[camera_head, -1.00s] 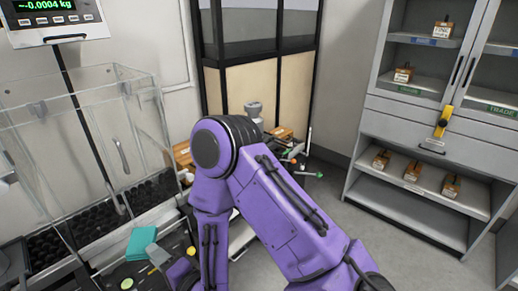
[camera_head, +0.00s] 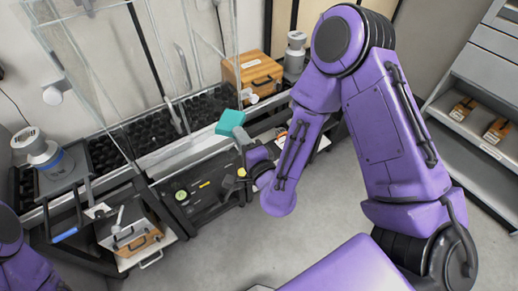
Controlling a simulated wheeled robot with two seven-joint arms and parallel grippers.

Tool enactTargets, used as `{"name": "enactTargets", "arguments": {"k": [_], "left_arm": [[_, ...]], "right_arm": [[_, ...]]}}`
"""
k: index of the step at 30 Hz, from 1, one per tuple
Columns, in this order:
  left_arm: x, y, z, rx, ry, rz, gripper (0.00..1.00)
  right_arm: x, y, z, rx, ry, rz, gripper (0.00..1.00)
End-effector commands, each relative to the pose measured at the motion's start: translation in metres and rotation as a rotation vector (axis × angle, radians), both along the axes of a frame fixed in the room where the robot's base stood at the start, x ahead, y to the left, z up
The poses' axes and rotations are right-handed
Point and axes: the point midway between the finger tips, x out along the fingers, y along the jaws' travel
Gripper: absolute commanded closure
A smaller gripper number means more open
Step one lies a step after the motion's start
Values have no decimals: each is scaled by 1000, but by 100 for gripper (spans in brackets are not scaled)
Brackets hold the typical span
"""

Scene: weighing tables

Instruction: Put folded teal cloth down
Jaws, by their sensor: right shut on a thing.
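The folded teal cloth (camera_head: 229,121) is a small flat block near the middle of the view. My right gripper (camera_head: 240,133) is shut on it at its lower right edge. It holds the cloth out by the front edge of the dark, bumpy bench top; whether the cloth touches anything beneath is unclear. My right arm hides part of the bench to the right. Only a purple part of my left arm shows at the lower left edge, without its gripper.
A clear-walled enclosure (camera_head: 118,68) stands on the bench behind the cloth. A wooden case (camera_head: 252,76) is at the back. A round-topped device (camera_head: 38,148) stands at the left. A dark panel (camera_head: 203,190) lies below the cloth. Grey floor (camera_head: 210,255) is open in front.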

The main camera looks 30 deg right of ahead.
Motion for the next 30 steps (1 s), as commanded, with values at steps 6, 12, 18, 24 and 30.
{"name": "enactTargets", "arguments": {"k": [6, 12, 18, 24, 30], "left_arm": [[-3, 0, -128, 0, 4, 0, 100], [-4, 0, -214, -1, 3, 0, 100], [-4, 0, -255, 0, 2, 0, 100], [-4, 0, -257, 0, 2, 0, 100], [-4, 0, -258, 0, 2, 0, 100]], "right_arm": [[9, -18, -109, -5, -13, -124, 100], [23, -32, -181, -2, -6, -232, 100], [29, -39, -212, 1, 2, -291, 100], [41, -59, -221, 3, 7, -308, 100], [71, -109, -247, 1, 7, -308, 100]]}}
